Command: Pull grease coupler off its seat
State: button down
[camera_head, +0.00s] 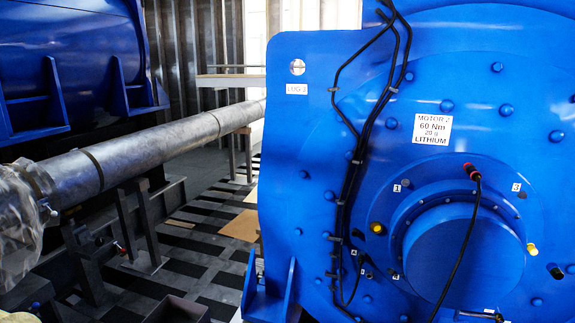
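A blue motor (330,100) fills the right side, with a white label reading "MOTOR 2, 60 Nm, 20 g, LITHIUM". A black and red fitting (472,171), which looks like the grease coupler, sits on the upper rim of the motor's round hub (465,255). A thin black hose (463,260) runs from it down across the hub and out of the bottom edge. The fitting appears to be on its seat, but the seat itself is hidden behind it. My gripper is not in view.
Yellow caps (377,228) (532,249) and small number plates sit around the hub. Black cables (349,190) run down the motor's left face. A grey pipe (150,145) on stands crosses the left side. A dark patterned floor (205,255) shows between.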

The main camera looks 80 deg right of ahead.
aim_at(472, 171)
jog(key=z, duration=3.8)
